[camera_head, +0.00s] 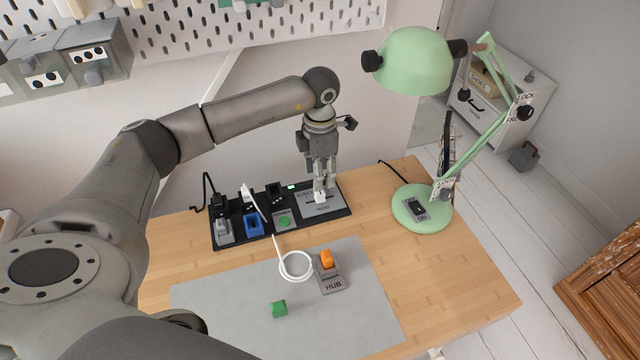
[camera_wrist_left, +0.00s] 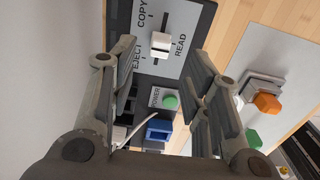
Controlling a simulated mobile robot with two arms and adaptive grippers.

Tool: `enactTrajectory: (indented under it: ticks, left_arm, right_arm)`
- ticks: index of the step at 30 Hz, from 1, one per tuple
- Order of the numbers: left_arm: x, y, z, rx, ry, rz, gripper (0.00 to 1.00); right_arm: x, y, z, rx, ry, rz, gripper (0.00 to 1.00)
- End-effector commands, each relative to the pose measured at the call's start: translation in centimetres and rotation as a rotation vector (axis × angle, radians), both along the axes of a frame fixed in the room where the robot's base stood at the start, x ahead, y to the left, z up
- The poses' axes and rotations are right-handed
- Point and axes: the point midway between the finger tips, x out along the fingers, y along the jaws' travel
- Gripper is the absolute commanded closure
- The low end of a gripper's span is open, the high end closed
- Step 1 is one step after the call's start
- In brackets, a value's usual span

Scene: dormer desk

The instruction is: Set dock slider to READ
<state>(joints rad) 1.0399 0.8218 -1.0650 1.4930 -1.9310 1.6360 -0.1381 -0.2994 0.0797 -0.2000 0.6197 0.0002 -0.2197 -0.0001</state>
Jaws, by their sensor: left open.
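The dock (camera_head: 262,237) is a long black base at the back of the wooden desk. Its grey slider plate (camera_head: 335,200) is at the right end. The white slider knob (camera_wrist_left: 161,42) stands on a dark slot in the left wrist view, with COPY and EJECT printed left of it and READ right of it. In the head view the knob (camera_head: 320,197) is just below the fingertips. My left gripper (camera_head: 321,186) points down over the plate. Its fingers (camera_wrist_left: 160,100) are apart and empty. I cannot tell whether they touch the knob. My right gripper is not in view.
Left of the plate, the dock carries a green POWER button (camera_head: 284,221) and a blue connector (camera_head: 253,225). A white cable (camera_head: 296,266) loops over the grey mat (camera_head: 225,308). A HUB with an orange button (camera_head: 327,259), a green block (camera_head: 279,309) and a green lamp (camera_head: 423,208) stand nearby.

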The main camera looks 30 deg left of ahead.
Motion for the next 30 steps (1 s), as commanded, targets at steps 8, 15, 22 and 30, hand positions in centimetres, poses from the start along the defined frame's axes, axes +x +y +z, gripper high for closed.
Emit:
enactTrajectory:
  ticks: [8, 15, 22, 30]
  left_arm:
    - [0.1, 0.0, 4.9, -0.001, -0.002, 0.0, 0.56]
    - [0.0, 0.0, 5.9, 0.0, 0.001, 0.0, 0.56]
    - [0.0, 0.0, 5.9, 0.0, 0.001, 0.0, 0.56]
    - [0.0, 0.0, 5.8, 0.0, 0.001, 0.0, 0.56]
  right_arm:
    - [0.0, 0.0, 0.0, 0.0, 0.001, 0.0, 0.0]
    - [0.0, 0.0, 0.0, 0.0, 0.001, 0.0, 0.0]
    - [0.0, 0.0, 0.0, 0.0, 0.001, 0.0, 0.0]
    - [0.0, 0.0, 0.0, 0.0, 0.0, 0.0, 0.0]
